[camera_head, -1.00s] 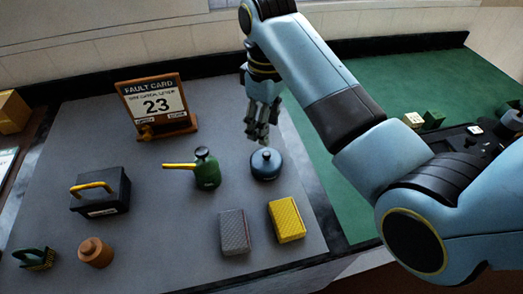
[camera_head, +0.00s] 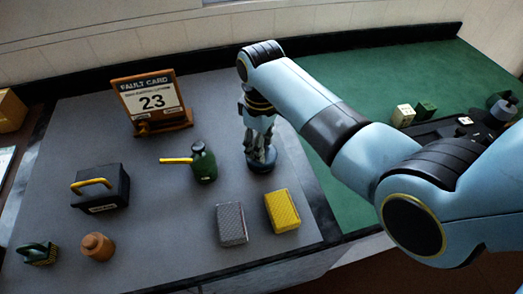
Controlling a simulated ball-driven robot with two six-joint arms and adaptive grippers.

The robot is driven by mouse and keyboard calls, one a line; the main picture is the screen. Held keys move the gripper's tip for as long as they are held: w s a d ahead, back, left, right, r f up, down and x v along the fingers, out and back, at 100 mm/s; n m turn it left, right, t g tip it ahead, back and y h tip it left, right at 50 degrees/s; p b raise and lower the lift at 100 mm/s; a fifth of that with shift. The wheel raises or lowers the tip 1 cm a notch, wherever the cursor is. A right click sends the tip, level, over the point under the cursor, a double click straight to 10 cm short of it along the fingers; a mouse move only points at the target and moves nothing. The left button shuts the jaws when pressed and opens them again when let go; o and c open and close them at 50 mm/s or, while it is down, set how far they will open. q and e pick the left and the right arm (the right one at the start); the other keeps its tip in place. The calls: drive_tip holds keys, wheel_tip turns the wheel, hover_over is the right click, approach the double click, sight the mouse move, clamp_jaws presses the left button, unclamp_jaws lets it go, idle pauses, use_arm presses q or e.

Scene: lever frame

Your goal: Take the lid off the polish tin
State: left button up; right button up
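The polish tin (camera_head: 262,168) is a round, dark blue tin on the grey mat, right of the green oil can. Its upper part and lid knob are hidden behind my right gripper (camera_head: 261,155). The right gripper points down with its fingers at the top of the tin. I cannot tell whether the fingers are closed on the lid knob or only around it. My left gripper is not in view.
A green oil can (camera_head: 204,163) stands just left of the tin. A grey block (camera_head: 231,224) and a yellow block (camera_head: 282,211) lie in front. A fault card stand (camera_head: 152,102), black toolbox (camera_head: 100,188), brown jar (camera_head: 97,246) and green brush (camera_head: 38,254) are further left.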

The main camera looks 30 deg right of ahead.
clamp_jaws()
drive_tip(key=shift+r, duration=0.15)
